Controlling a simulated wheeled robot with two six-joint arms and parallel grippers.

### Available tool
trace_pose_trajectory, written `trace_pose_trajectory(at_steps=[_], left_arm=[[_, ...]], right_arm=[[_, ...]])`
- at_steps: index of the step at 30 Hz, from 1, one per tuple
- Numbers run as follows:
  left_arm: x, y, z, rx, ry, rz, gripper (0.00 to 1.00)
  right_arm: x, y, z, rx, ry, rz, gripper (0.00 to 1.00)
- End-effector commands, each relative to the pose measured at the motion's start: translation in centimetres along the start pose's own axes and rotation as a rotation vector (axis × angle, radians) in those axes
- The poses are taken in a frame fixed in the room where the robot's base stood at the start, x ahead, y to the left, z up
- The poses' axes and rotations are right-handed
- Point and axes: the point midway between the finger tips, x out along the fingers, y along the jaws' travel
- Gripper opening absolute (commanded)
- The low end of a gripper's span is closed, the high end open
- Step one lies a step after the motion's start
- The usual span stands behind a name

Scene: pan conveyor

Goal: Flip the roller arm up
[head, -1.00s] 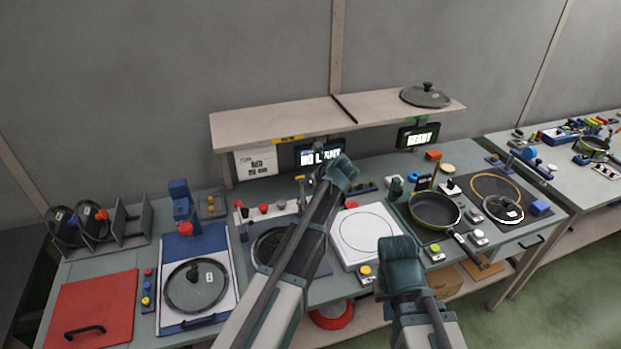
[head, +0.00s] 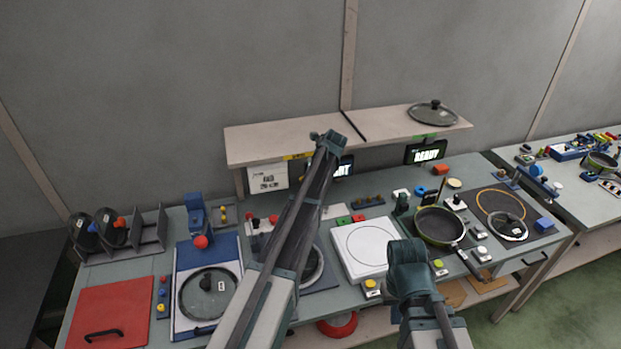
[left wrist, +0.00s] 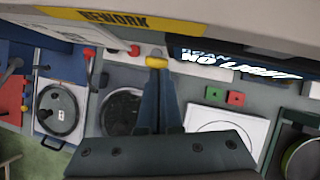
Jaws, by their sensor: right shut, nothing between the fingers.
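I cannot single out the roller arm for certain. In the left wrist view a yellow piece (left wrist: 156,62) with a grey end sits right at the tips of my left gripper (left wrist: 157,80), whose fingers lie close together. Whether they touch it is unclear. In the head view the left arm's end (head: 327,142) is raised in front of the shelf and hides part of the bench behind it. My right gripper (head: 406,254) is shut and empty, low in front of the white square plate (head: 348,262) and the black pan (head: 438,226).
A wooden shelf (head: 260,143) overhangs the bench, close above the left gripper. A blue post (head: 196,208) with a red ball, a lid (head: 208,292) on a tray and a red panel (head: 112,312) stand at left. A READY display (head: 426,152) hangs under the shelf.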

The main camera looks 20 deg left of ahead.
Motion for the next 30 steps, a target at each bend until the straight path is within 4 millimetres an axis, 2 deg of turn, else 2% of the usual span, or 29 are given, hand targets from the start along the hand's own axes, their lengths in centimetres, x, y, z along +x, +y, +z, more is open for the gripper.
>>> trace_pose_trajectory(at_steps=[1, 10, 16, 23, 24, 30], left_arm=[[0.2, 0.0, 0.6, -0.001, -0.011, -0.001, 0.0], [0.3, 0.0, 0.8, -0.002, -0.015, 0.001, 0.0], [-0.5, 0.0, 0.3, -0.003, -0.014, 0.0, 0.0], [-4.4, -0.2, -2.9, -0.002, -0.009, 0.0, 0.0], [-5.3, -0.2, -2.3, -0.003, -0.008, 0.001, 0.0], [-8.7, -0.3, -2.1, -0.004, -0.006, 0.001, 0.0]], right_arm=[[0.0, 0.0, 0.0, 0.0, 0.0, 0.0, 0.0], [0.0, 0.0, 0.0, 0.0, 0.0, 0.0, 0.0], [-0.4, 0.0, 0.0, 0.0, 0.0, 0.0, 0.0], [-2.3, 0.2, 0.1, 0.004, 0.0, -0.001, 0.0], [-3.3, 0.3, 0.2, 0.005, 0.0, -0.001, 0.0], [-6.4, 0.6, 0.4, 0.007, -0.001, -0.002, 0.0]])
